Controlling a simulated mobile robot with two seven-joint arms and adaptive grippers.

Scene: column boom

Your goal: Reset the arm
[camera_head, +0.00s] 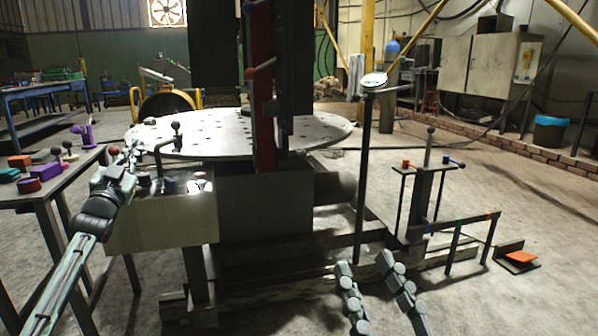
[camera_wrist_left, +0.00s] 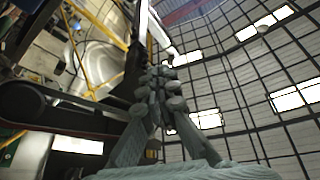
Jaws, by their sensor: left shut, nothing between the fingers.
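My left gripper (camera_head: 131,152) is shut and empty, pointing up beside the left end of the control box (camera_head: 160,222). Its closed fingers fill the middle of the left wrist view (camera_wrist_left: 163,75). A ball-topped lever (camera_head: 175,126) rises from the box right of this gripper; I cannot tell if they touch.
A side table (camera_head: 50,188) with coloured knobs and blocks stands at the left. A post with a dial (camera_head: 373,80) and a stand with levers (camera_head: 420,190) are right of centre. An orange pedal (camera_head: 520,256) lies on the floor. The floor at the right is mostly clear.

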